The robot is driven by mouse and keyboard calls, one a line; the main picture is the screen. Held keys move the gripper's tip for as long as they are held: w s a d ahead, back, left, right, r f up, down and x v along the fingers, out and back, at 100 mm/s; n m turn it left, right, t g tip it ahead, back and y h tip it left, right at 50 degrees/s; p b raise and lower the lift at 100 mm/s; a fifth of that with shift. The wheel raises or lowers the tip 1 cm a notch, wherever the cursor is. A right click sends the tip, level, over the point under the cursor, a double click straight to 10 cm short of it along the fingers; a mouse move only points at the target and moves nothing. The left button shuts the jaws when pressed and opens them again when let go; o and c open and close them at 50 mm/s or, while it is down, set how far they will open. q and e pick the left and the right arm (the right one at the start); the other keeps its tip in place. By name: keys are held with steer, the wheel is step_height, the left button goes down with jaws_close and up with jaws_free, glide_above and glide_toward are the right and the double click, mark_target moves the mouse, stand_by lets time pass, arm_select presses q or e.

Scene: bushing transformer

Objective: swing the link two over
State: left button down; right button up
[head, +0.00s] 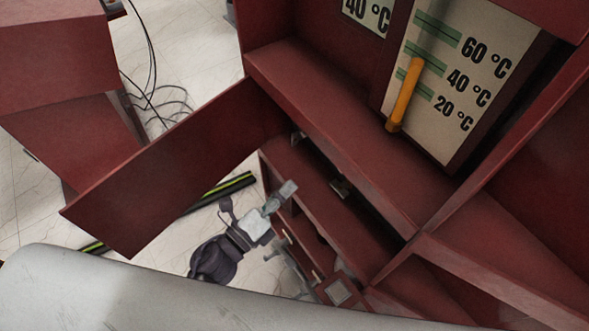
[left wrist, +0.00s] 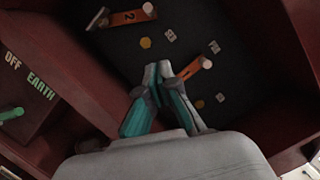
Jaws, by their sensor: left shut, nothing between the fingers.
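In the left wrist view, an orange link marked 2 (left wrist: 130,17) lies at the top of a dark panel (left wrist: 185,20), with a pale knob at its right end. A second orange link (left wrist: 191,70) lies nearer, with a pale knob at its right end; its left part is hidden behind my fingers. My left gripper (left wrist: 158,72) is shut and empty, its tips in front of this second link's left part; I cannot tell whether they touch. In the head view my left gripper (head: 283,195) is at the opening of a dark red cabinet (head: 330,110). My right gripper is not in view.
Yellow hexagonal studs (left wrist: 145,43) and small pale number tags (left wrist: 170,36) sit on the panel. Red walls enclose it. A green handle (left wrist: 12,114) is by OFF and EARTH lettering. A temperature panel (head: 455,70) with an orange lever (head: 404,95) and an open red door (head: 180,165) stand nearby.

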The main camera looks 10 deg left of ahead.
mark_target(303, 135)
arm_select(q)
steer(key=w+d+r+p, duration=0.2)
steer(key=w+p, duration=0.1)
steer(key=w, duration=0.7)
steer(key=shift+w+d+r, duration=0.15)
steer(key=shift+w+r, duration=0.05)
steer(key=shift+r, duration=0.1)
steer(key=shift+r, duration=0.1)
steer(key=w+a+r+n+g+y+p, duration=0.1)
steer(key=w+a+r+n+p, duration=0.2)
steer(key=n+p, duration=0.4)
steer(key=shift+w+a+p, duration=0.3)
steer(key=shift+p, duration=1.65)
steer(key=shift+r, duration=0.1)
